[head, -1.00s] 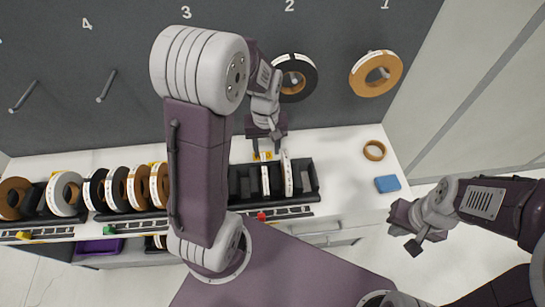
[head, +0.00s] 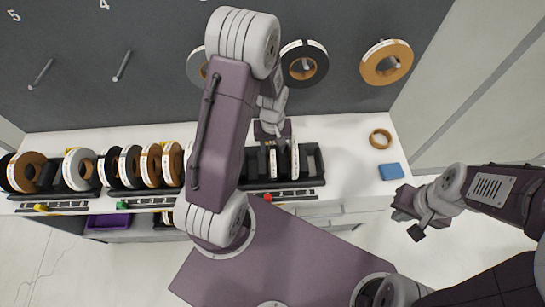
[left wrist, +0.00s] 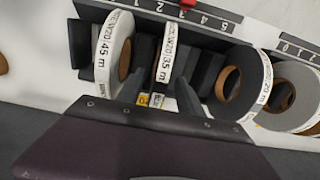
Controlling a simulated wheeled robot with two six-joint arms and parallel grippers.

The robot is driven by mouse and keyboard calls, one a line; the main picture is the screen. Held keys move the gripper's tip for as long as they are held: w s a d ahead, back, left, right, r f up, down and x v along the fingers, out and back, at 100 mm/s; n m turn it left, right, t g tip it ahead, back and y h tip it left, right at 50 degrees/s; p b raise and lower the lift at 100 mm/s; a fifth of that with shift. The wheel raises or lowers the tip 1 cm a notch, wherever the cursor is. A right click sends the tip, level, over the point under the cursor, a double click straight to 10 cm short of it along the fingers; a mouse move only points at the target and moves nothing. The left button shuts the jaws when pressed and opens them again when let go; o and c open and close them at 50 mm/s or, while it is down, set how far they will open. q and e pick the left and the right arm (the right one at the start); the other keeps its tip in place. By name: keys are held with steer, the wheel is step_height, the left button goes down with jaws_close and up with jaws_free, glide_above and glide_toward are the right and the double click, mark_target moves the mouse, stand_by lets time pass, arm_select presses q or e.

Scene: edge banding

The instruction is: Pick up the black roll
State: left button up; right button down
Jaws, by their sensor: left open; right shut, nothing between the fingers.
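Several black rolls are in view. One black roll with a brown core (head: 304,63) hangs on a wall peg, and others (head: 129,166) stand in the rack left of my arm. The left wrist view shows a black-sided roll (left wrist: 243,84) standing at the right. My left gripper (head: 273,139) is open, pointing down over the right rack section. In the left wrist view its fingers (left wrist: 160,94) are near a thin roll labelled 35 m (left wrist: 168,52); contact cannot be told. My right gripper (head: 412,218) is shut and empty, right of the table.
A white-edged roll labelled 45 m (left wrist: 115,48) stands left of the thin one. A brown ring (head: 380,139) and a blue block (head: 391,171) lie on the white tabletop (head: 345,160). A brown roll (head: 386,62) hangs on the right peg.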

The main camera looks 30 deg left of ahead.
arm_select(q)
steer(key=shift+w, duration=0.1)
steer(key=shift+s, duration=0.2)
jaws_close()
steer(key=shift+w, duration=0.1)
stand_by(1.0)
